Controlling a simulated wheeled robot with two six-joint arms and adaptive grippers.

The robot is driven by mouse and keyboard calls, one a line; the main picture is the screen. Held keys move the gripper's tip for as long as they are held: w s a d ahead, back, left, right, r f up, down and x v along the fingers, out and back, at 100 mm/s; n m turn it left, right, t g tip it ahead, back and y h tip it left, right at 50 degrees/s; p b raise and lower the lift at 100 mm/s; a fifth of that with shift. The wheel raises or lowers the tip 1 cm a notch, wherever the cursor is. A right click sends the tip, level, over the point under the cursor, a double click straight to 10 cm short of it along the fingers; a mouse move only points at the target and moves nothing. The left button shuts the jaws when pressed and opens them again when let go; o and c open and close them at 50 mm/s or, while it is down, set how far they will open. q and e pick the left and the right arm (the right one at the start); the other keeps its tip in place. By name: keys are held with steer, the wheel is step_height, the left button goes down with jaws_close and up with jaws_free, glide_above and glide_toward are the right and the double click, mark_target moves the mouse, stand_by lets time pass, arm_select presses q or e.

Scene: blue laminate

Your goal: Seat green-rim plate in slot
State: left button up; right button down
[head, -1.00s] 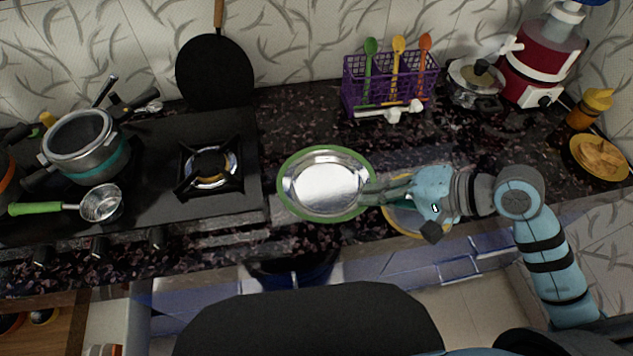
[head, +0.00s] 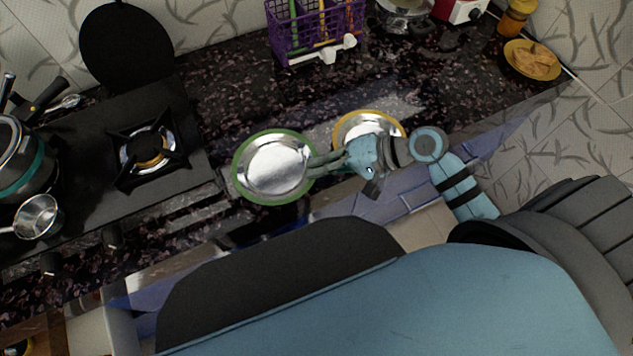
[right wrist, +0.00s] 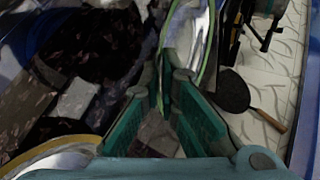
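The green-rim plate (head: 272,167) is silver with a green edge. Its shiny face shows to the head camera, in front of the counter's middle. My right gripper (head: 314,166) is at its right edge. In the right wrist view, the plate (right wrist: 190,35) shows steeply from the side. Its rim runs between the tips of the teal fingers (right wrist: 168,85), which look closed on it. The plate appears held above the counter; its exact height is unclear. My left gripper is out of view. I cannot make out a slot in either view.
A yellow-rim plate (head: 352,123) lies on the counter behind my right gripper. A purple utensil rack (head: 290,40) stands at the back. The stove burner (head: 148,148), a saucepan (head: 38,217) and a black pan (head: 125,45) are left.

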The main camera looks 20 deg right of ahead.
mark_target(320, 189)
step_height(320, 189, down, 6)
steer(key=shift+f, duration=0.1)
steer(key=c, duration=1.8)
jaws_free()
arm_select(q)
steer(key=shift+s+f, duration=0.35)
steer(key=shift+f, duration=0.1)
